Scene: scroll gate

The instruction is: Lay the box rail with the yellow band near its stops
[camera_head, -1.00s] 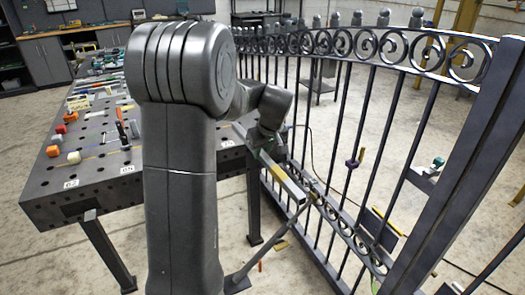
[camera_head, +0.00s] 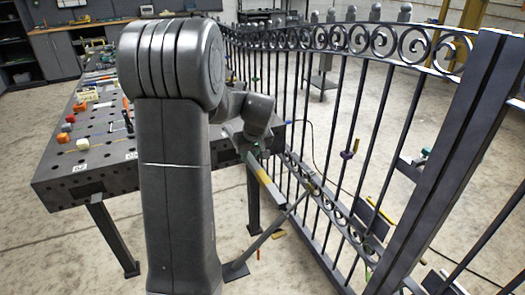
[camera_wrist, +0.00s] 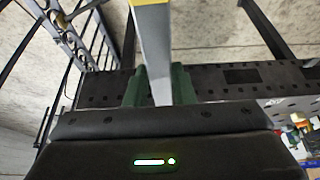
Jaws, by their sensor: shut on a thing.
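The box rail (camera_head: 271,190) is a slim grey bar with a yellow band (camera_head: 263,176) part way along it. My gripper (camera_head: 250,151) is shut on its upper end and holds it in the air, tilted down to the right, between the table and the gate. In the wrist view, the rail (camera_wrist: 155,50) runs up from between the green jaws (camera_wrist: 158,88), with yellow at the top edge. The gate (camera_head: 400,45) is dark iron with scrolls and upright bars. From the head view I cannot tell whether the rail touches it. I cannot make out the stops.
A dark perforated table (camera_head: 110,170) stands at the left, with blocks and tools on top. A thick gate post (camera_head: 455,140) is at the right. A diagonal brace (camera_head: 270,230) runs low beside the gate. Bare concrete floor shows in front of the table.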

